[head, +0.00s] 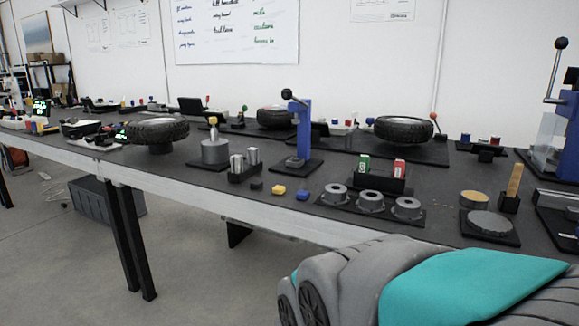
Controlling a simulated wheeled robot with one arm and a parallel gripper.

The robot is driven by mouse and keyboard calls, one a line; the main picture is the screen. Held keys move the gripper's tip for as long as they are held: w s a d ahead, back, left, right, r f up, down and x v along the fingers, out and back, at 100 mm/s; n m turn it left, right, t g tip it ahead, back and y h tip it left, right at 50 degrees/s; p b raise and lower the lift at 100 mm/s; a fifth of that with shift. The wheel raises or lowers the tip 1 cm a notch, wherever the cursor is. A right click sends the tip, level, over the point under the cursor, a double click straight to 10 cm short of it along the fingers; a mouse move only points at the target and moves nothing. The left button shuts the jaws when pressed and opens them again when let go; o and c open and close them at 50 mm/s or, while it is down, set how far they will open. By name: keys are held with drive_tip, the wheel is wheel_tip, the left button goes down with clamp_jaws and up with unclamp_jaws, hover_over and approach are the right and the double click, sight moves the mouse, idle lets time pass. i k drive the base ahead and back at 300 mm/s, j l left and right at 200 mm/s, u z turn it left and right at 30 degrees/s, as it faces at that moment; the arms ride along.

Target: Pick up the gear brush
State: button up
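The brush that best fits the gear brush (514,181) is at the right of the table. It looks like a tan, wooden-coloured upright piece, slightly tilted, standing in a small black holder (508,204). The holder hides its lower end, and it is too small to make out bristles. My gripper does not show in the head view. Only a large grey and teal part, which looks like my arm, fills the bottom right, in front of the table.
A round metal disc on a black plate (490,224) and a yellow-topped round tin (474,198) are left of the holder. Three grey rings (371,200) stand further left. A tall blue press (559,135) rises behind at right. The long dark table (290,212) is crowded.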

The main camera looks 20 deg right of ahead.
sight(513, 186)
drive_tip(key=z, duration=2)
